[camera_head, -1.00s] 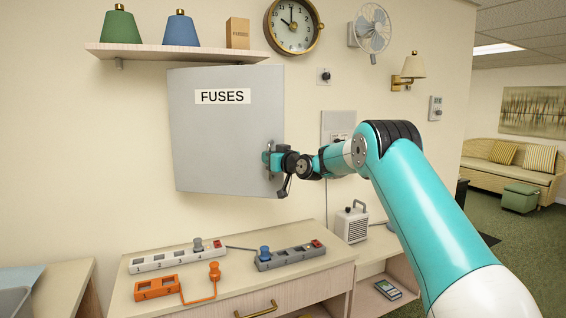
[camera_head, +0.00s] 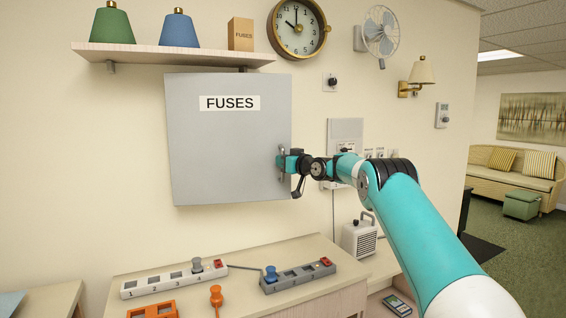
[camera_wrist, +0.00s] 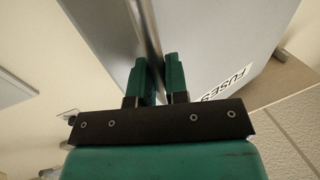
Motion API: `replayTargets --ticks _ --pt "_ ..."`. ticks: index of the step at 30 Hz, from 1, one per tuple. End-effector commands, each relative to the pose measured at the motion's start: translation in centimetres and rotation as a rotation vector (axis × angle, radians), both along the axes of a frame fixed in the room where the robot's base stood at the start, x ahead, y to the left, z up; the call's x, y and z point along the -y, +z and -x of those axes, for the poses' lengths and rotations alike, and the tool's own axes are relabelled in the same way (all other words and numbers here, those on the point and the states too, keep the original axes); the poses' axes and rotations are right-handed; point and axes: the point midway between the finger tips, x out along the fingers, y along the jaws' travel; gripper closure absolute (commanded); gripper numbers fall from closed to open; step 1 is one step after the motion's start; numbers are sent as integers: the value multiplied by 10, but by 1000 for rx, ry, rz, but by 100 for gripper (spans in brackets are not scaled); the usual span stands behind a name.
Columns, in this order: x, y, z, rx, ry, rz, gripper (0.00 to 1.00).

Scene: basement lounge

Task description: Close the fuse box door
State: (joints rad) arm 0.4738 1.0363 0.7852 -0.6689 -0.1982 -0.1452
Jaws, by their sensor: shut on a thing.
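The fuse box door (camera_head: 225,150) is a grey panel with a FUSES label (camera_head: 230,103), on the wall under a shelf. It faces me almost squarely; I cannot tell if its right edge is flush with the box. Its upright handle (camera_head: 282,151) is near the right edge. My gripper (camera_head: 284,163) reaches it from the right and is shut on the handle. In the wrist view, the green fingers (camera_wrist: 157,78) have the metal handle bar (camera_wrist: 149,30) between them, with the door panel (camera_wrist: 235,35) beside it. The box's inside is hidden.
A shelf (camera_head: 170,53) with lamp shades and a small box is above the door. Below stands a cabinet (camera_head: 235,252) with power strips and orange plugs. A heater (camera_head: 359,236) is to the lower right. A wall panel (camera_head: 345,128) is right of the door.

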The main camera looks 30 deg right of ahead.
Motion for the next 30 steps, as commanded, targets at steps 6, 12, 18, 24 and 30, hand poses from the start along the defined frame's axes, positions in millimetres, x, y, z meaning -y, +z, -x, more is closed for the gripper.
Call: replayTargets --ticks 6,12,18,24,30 --pt "-5 -2 0 -4 16 -5 76" --pt "2 -1 2 -3 6 -4 61" --pt "5 -1 4 -1 2 -3 61" --pt "12 -3 21 -1 -3 -2 61" --pt "17 -5 59 -1 -3 -3 61"
